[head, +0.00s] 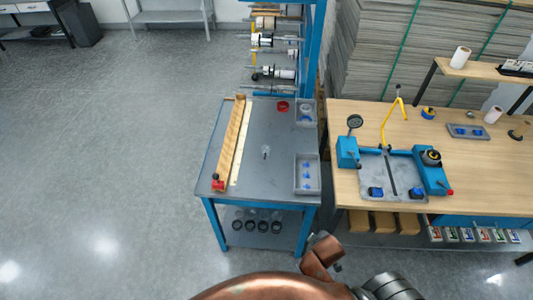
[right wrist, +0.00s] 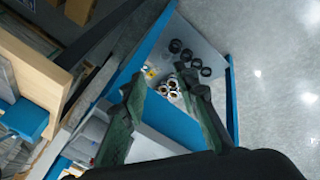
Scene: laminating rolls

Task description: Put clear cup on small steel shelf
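I cannot make out a clear cup for certain. A small pale object (head: 266,152) stands on the grey top of the blue-framed bench (head: 268,122) in the head view; it is too small to tell what it is. A grey steel shelf (head: 172,16) stands on the floor at the top left, with no cup visible on it. My right gripper (right wrist: 168,105) is open in the right wrist view. Its two dark green fingers are apart, over the edge of the blue-framed bench. My left gripper is not in view.
Several dark round items (head: 250,226) stand on the bench's lower shelf. A wooden strip (head: 232,145) and grey trays (head: 307,172) lie on top. A wooden table (head: 345,112) with a blue fixture (head: 433,178) is to the right. The floor at left is clear.

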